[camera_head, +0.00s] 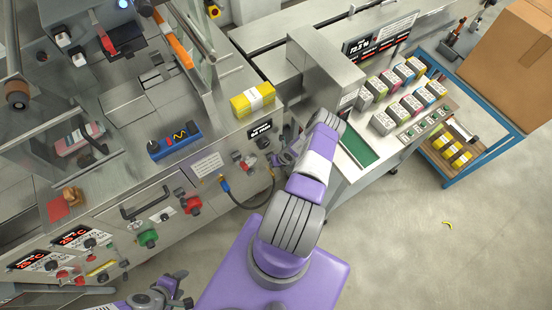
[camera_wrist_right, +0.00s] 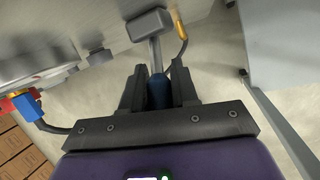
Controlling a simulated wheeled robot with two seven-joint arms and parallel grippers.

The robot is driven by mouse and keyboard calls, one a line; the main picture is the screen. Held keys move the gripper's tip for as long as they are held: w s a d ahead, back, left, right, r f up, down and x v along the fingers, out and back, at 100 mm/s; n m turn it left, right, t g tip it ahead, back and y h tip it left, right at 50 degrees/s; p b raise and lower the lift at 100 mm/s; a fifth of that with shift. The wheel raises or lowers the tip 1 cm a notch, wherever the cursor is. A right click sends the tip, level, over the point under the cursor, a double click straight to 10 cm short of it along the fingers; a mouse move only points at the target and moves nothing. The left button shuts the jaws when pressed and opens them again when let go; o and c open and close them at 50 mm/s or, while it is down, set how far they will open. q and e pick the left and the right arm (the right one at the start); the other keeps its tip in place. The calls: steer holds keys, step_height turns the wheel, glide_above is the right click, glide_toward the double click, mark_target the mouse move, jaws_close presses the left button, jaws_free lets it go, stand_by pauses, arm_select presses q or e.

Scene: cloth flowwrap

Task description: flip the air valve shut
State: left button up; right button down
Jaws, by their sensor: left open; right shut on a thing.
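In the right wrist view, the air valve shows as a grey block (camera_wrist_right: 150,24) with a metal stem and a blue-sleeved lever (camera_wrist_right: 158,92). My right gripper (camera_wrist_right: 159,90) is shut on the blue lever, its dark fingers on either side. In the head view my right gripper (camera_head: 279,158) is at the machine's front face, below a small black label, and my own arm partly hides it. The lever cannot be made out there. My left gripper (camera_head: 176,290) is open and empty at the bottom edge, away from the valve.
A dark hose with a blue end (camera_head: 225,186) hangs beside the valve. Red knobs (camera_head: 192,204) and a green knob (camera_head: 148,238) stick out of the front panel to the left. The floor to the right is mostly clear.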

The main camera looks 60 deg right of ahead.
steer(key=shift+s, duration=0.1)
steer(key=c, duration=0.9)
jaws_free()
steer(key=shift+c, duration=0.2)
steer(key=shift+r+p, duration=0.4)
steer(key=shift+r, duration=0.15)
steer(key=p+v, duration=0.2)
steer(key=v, duration=0.3)
steer(key=shift+s+r, duration=0.1)
steer(key=shift+r, duration=0.05)
steer(key=shift+s+r, duration=0.3)
steer(key=shift+r, duration=0.25)
